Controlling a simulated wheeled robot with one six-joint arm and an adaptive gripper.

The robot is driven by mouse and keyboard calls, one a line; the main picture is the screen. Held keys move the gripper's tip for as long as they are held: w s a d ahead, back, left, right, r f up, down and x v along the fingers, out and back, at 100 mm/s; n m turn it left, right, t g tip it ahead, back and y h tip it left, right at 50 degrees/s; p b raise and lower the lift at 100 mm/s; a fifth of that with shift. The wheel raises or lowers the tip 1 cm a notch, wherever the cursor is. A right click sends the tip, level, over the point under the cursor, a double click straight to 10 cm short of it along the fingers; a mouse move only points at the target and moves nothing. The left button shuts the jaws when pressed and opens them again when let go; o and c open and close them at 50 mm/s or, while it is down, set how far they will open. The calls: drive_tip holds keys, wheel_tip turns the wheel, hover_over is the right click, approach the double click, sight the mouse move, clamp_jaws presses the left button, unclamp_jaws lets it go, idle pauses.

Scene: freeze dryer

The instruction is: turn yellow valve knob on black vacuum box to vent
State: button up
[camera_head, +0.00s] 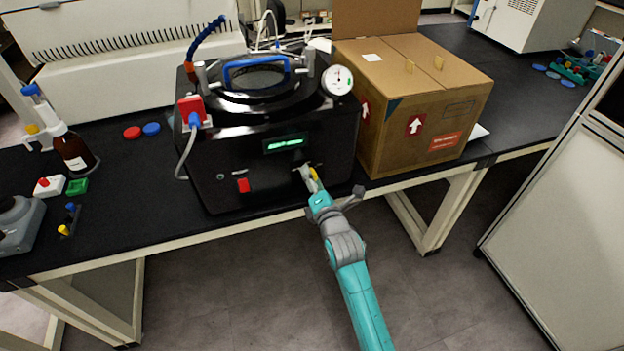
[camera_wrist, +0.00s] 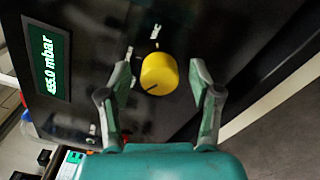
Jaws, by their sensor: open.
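The black vacuum box (camera_head: 240,155) stands on the dark bench, with a lit green display (camera_head: 285,143). In the wrist view the display (camera_wrist: 47,58) reads what looks like 45.0 or 485.0 mbar. The yellow valve knob (camera_wrist: 159,74) is on the box's front face, with a dark pointer line toward its lower left. My gripper (camera_wrist: 160,80) is open, with one finger on each side of the knob and visible gaps between. In the head view my gripper (camera_head: 308,172) is at the box's front right and mostly hides the knob (camera_head: 313,174).
A cardboard box (camera_head: 420,115) stands close to the right of the vacuum box. A red switch (camera_head: 243,185) is on the front face at left. A brown bottle (camera_head: 73,150) and small coloured items are on the bench at left. The floor in front is clear.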

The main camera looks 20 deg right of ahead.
drive_tip(key=shift+s, duration=0.1)
drive_tip(key=s, duration=1.1)
drive_tip(key=shift+s, duration=0.4)
drive_tip(key=s+f+m+g, duration=0.1)
drive_tip(key=s+f+m, duration=0.2)
drive_tip(key=s+m, duration=0.9)
drive_tip(key=s+f+m+g, duration=0.1)
drive_tip(key=s+f+m, duration=0.25)
drive_tip(key=s, duration=1.55)
drive_tip(key=s+r+m+g, duration=0.1)
drive_tip(key=s+r+m, duration=0.3)
drive_tip(key=s+m, duration=0.4)
drive_tip(key=v, duration=0.2)
drive_tip(key=shift+s, duration=0.4)
